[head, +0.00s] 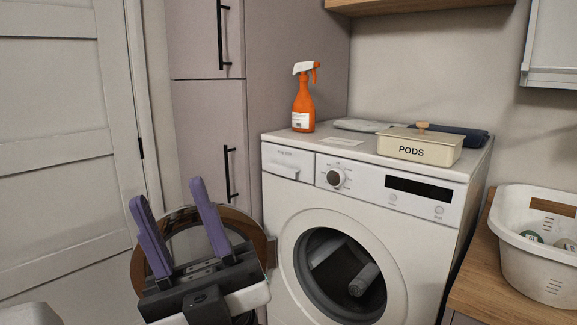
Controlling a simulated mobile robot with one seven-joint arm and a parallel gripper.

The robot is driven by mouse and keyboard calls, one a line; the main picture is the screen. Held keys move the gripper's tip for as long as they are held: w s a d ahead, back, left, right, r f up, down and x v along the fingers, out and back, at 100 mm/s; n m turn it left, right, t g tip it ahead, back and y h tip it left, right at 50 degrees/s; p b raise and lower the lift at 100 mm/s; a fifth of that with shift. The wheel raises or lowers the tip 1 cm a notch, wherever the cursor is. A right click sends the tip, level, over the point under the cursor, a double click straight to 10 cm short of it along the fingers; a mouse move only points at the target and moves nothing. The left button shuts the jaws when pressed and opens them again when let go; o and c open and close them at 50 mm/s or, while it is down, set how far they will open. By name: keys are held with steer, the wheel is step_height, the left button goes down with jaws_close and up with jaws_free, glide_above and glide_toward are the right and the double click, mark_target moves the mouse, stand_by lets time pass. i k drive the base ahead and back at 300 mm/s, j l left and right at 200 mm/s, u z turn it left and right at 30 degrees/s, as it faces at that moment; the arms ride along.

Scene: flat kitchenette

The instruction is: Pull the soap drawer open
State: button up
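The soap drawer (287,162) is at the top left of the white washing machine's front. It looks shut, its face about flush with the panel, with a grip recess along its lower part. My gripper (168,196) is at the lower left, with two purple fingers pointing up and spread well apart. Nothing is between the fingers. The gripper is left of the drawer and lower in the picture, not touching it. The washing machine (280,211) has a dial (335,178) just right of the drawer.
The round washer door (263,246) stands open to the left, partly hidden behind my gripper. Grey cloth shows in the drum. On top are an orange spray bottle (303,104), folded cloths and a PODS box (420,147). A white basket (540,262) is at the right.

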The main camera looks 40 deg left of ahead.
mark_target(298, 163)
steer(key=i+j+u, duration=0.15)
steer(key=u, duration=1.5)
steer(key=i+u, duration=0.1)
steer(key=i, duration=0.35)
steer(key=l, duration=0.1)
